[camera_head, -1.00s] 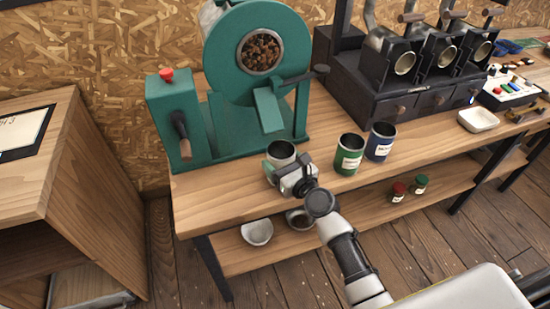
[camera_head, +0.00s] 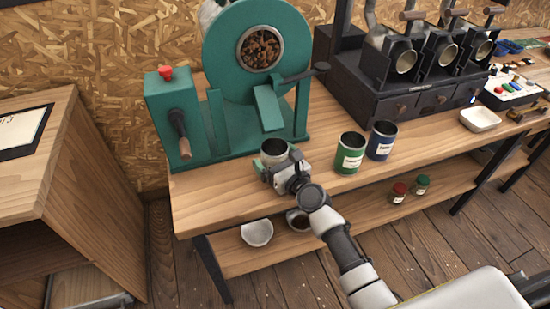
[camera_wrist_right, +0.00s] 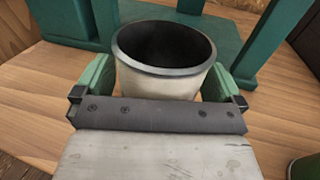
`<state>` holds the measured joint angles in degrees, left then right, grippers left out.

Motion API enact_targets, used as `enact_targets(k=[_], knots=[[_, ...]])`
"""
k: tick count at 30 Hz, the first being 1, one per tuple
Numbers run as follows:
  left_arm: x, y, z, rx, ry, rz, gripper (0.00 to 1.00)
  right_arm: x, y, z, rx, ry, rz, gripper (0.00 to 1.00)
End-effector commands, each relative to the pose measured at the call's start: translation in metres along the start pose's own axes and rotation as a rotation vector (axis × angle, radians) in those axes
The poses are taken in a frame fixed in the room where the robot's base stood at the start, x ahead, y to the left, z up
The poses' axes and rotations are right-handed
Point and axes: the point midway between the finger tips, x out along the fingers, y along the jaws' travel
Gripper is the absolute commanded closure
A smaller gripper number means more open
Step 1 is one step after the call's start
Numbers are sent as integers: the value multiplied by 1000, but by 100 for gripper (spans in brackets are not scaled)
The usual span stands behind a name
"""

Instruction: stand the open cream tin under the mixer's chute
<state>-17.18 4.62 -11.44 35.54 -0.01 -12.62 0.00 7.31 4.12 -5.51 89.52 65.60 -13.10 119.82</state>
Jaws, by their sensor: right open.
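The open cream tin (camera_head: 274,147) stands upright on the wooden bench in front of the green mixer (camera_head: 238,140). In the head view its mouth is just below the lower end of the mixer's chute (camera_head: 267,108); I cannot tell if it is directly beneath. My right gripper (camera_head: 275,164) is open, with its fingers on either side of the tin. In the right wrist view the tin (camera_wrist_right: 162,70) sits between the green fingers (camera_wrist_right: 160,82), its dark inside showing and its lower front hidden by the gripper. My left gripper is out of view.
A green tin (camera_head: 349,153) and a blue tin (camera_head: 381,141) stand to the right of my gripper. A black roaster (camera_head: 405,75) is behind them. A white dish (camera_head: 480,119) is farther right. The lower shelf holds a white bowl (camera_head: 257,233) and small jars.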

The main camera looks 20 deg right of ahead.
Motion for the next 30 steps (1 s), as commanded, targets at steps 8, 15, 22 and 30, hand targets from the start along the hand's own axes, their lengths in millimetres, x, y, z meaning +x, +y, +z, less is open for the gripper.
enact_targets(k=[8, 15, 22, 30], knots=[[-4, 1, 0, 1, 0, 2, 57, -6, 0, 2, 0, 2, 0, 1], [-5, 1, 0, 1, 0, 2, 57, -55, 0, 1, 0, 3, 0, 1], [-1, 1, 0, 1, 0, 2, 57, -100, 0, 1, -1, 2, 0, 1], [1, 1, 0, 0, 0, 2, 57, -120, 0, 3, 0, 0, 0, 1]])
